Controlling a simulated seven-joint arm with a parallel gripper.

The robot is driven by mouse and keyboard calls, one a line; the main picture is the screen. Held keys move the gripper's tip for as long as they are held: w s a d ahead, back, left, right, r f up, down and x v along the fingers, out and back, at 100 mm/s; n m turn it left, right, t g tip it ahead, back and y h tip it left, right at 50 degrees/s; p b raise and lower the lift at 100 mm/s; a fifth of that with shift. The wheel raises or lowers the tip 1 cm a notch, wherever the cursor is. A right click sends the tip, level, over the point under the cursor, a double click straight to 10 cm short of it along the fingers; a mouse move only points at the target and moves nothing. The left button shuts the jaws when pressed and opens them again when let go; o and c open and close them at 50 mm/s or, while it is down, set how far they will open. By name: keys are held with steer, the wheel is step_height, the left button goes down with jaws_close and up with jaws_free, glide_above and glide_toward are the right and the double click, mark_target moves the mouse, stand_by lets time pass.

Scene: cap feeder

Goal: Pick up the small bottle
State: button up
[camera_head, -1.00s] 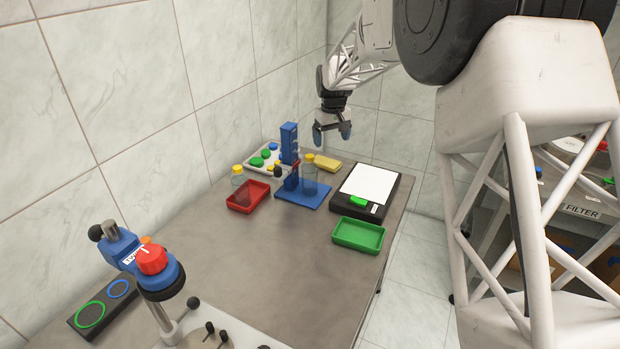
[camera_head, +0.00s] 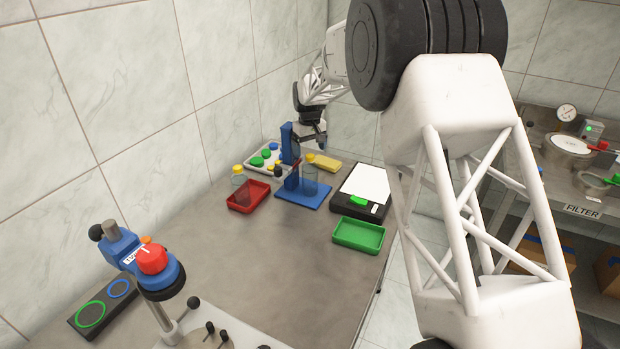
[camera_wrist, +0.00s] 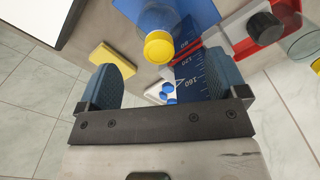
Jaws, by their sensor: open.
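Two clear bottles with yellow caps stand on the table; I cannot tell for certain which is the small one. One bottle (camera_head: 310,180) stands on the blue base of a stand (camera_head: 289,142); in the wrist view its yellow cap (camera_wrist: 158,47) shows just beyond the fingers. The other bottle (camera_head: 239,179) looks shorter and stands behind the red tray, its lower part hidden. My gripper (camera_head: 316,140) is open and empty, above and behind the stand; in the wrist view its two fingers (camera_wrist: 166,78) are wide apart, with the stand's ruler scale (camera_wrist: 190,75) beyond them.
A red tray (camera_head: 240,208) and a green tray (camera_head: 355,248) stand in front. A black scale (camera_head: 343,207) is at right, a yellow block (camera_head: 327,165) behind. A white tray (camera_head: 254,168) holds coloured caps. A blue-and-red device (camera_head: 160,268) stands front left. Mid-table is clear.

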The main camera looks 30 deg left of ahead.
mark_target(310, 164)
steer(key=shift+f, duration=0.85)
steer(key=shift+s+d+f, duration=0.1)
steer(key=shift+f, duration=1.2)
steer(key=shift+s+d+f, duration=0.1)
steer(key=shift+f, duration=1.15)
steer(key=c, duration=1.6)
steer(key=shift+w+r, duration=0.1)
